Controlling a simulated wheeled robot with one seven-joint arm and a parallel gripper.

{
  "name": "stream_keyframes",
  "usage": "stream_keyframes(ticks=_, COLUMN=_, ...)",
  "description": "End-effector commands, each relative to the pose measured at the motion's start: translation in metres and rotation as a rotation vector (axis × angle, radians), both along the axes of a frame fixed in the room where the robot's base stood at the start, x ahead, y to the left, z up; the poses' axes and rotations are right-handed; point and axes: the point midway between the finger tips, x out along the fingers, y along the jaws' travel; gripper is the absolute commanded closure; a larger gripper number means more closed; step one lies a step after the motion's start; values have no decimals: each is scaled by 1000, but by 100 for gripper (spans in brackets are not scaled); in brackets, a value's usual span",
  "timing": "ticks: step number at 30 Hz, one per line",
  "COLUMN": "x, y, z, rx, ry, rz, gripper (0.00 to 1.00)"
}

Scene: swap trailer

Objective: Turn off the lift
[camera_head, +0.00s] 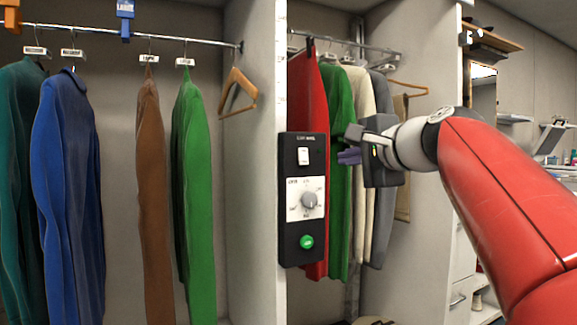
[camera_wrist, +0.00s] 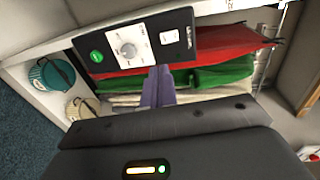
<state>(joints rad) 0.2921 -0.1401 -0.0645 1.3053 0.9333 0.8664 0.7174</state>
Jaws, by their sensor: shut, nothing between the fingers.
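The lift's control panel (camera_head: 304,200) is a dark upright box on the front edge of the wardrobe's divider. It carries a white rocker switch (camera_head: 303,156) at the top, a grey knob (camera_head: 309,200) on a white dial plate in the middle, and a green button (camera_head: 306,242) at the bottom. My gripper (camera_head: 348,157) is to the right of the panel, at about the height of the switch, apart from it in the picture. In the wrist view the panel (camera_wrist: 184,50) lies beyond my shut, empty purple fingers (camera_wrist: 158,78), with the switch (camera_wrist: 168,37) just past their tips.
A hanging rail (camera_head: 110,37) with several garments is left of the divider. More garments, including a red one (camera_head: 317,100) and a green one (camera_head: 340,180), hang behind the panel and my gripper. Two pots, one teal (camera_wrist: 52,74), show in the wrist view.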

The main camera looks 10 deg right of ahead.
Motion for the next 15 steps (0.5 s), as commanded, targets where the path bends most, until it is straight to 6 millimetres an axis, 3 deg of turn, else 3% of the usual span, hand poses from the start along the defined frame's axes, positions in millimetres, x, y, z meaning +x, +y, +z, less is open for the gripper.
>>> stream_keyframes(ticks=10, x=1, y=0, z=1, rx=3, ry=-2, rz=0, gripper=100)
stream_keyframes(ticks=15, x=14, y=4, z=-1, rx=3, ry=0, rz=0, gripper=100)
